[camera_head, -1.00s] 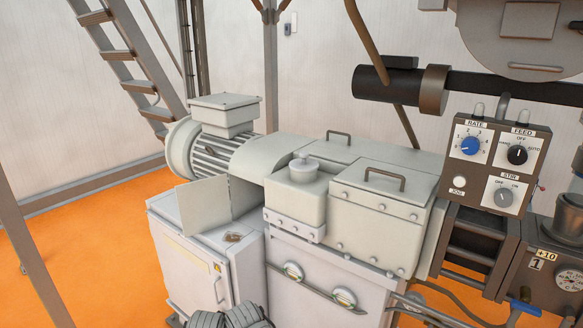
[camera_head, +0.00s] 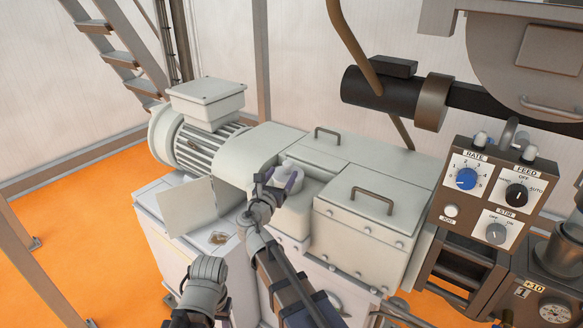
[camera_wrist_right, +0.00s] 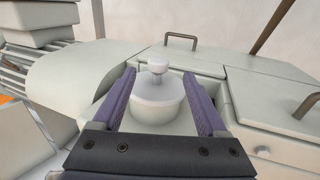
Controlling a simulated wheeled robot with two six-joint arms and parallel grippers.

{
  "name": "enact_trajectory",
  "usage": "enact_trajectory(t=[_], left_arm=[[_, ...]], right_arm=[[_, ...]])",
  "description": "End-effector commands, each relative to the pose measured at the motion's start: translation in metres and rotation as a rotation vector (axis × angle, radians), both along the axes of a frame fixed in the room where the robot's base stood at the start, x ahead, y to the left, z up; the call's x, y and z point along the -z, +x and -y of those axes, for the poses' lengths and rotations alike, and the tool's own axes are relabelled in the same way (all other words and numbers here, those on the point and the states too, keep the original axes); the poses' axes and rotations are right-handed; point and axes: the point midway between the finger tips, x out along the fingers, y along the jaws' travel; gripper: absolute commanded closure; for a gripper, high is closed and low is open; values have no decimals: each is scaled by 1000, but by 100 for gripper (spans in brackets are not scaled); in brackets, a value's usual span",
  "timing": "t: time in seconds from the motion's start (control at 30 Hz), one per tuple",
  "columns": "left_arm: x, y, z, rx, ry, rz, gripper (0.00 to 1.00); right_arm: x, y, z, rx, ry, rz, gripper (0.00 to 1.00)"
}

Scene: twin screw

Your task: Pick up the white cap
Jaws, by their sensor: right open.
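The white cap (camera_wrist_right: 157,98) is a round, pale lid with a small knob on top. In the right wrist view it stands upright between the two purple fingers of my right gripper (camera_wrist_right: 159,78), with a gap on each side. In the head view the cap (camera_head: 281,178) is partly hidden by my right gripper (camera_head: 277,182), which is open around it. The cap sits on a small white box-shaped housing (camera_head: 291,218) of the machine.
A motor (camera_head: 200,145) stands left of the cap. A hatch cover with a handle (camera_head: 371,200) is to its right, and another handle (camera_head: 327,131) is behind. A control panel (camera_head: 488,190) with knobs stands further right. Open space lies above the machine.

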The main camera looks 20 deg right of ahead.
Motion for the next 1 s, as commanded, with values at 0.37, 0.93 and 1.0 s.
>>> enact_trajectory(t=[0.37, 0.93, 1.0], left_arm=[[1, -1, 0, 0, 0, 0, 50], [6, -1, 0, 1, 0, 0, 50], [6, -1, 0, 1, 0, 0, 50]], right_arm=[[1, 21, 14, 1, -2, -1, 24], [7, 64, 40, 1, 1, -1, 24], [7, 66, 42, 0, 1, -1, 24]])
